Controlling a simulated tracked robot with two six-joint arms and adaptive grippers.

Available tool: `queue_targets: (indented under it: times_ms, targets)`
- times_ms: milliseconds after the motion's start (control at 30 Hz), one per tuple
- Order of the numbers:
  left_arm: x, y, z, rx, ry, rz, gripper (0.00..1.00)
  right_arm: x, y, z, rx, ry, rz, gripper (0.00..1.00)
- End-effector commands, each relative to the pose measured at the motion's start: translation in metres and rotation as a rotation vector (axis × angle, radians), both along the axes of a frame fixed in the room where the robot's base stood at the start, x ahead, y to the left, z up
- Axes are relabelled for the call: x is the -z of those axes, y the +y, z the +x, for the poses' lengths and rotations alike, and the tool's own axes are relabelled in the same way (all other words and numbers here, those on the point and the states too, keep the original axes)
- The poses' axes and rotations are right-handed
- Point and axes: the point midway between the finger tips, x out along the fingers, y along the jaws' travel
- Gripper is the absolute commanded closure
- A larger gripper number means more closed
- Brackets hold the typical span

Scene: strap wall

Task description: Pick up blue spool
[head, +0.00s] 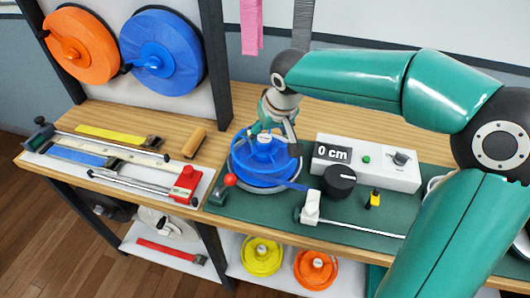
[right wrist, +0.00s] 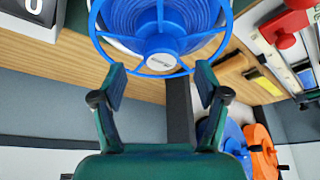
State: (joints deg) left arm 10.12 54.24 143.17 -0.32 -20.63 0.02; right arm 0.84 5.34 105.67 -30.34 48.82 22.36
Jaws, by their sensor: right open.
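The blue spool (head: 262,164) sits on a round holder on the green mat of the bench, with a blue strap running off it toward the lower right. In the right wrist view the spool (right wrist: 165,62) shows its open spoked rim and central hub, just beyond my fingertips. My right gripper (head: 271,132) hangs over the spool's hub, pointing down. In the right wrist view its two fingers (right wrist: 159,78) are spread wide with nothing between them; I cannot tell whether they touch the spool. My left gripper is not in view.
A white control box (head: 368,163) reading "0 cm" stands right of the spool. A red-knobbed lever (head: 230,180) is at its front left. A tool tray (head: 110,165) lies left. Yellow (head: 262,256) and orange (head: 315,268) spools sit on a shelf below. Large reels hang behind.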

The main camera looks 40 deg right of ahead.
Motion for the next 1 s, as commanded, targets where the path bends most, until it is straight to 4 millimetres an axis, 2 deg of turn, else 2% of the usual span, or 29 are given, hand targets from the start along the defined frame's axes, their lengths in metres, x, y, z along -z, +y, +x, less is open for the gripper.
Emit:
queue_targets:
  times_ms: [200,300,567,1000]
  targets:
    - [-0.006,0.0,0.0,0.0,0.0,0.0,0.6,0.028,-0.001,0.015,0.0,0.005,0.0,0.26]
    - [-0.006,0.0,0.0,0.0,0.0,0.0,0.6,0.035,-0.002,0.018,0.0,0.002,0.0,0.26]
    - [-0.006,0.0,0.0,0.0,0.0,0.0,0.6,0.037,-0.002,0.018,0.0,0.001,0.001,0.28]
    - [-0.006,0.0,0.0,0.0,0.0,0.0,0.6,0.037,-0.002,0.018,0.0,0.0,0.001,1.0]
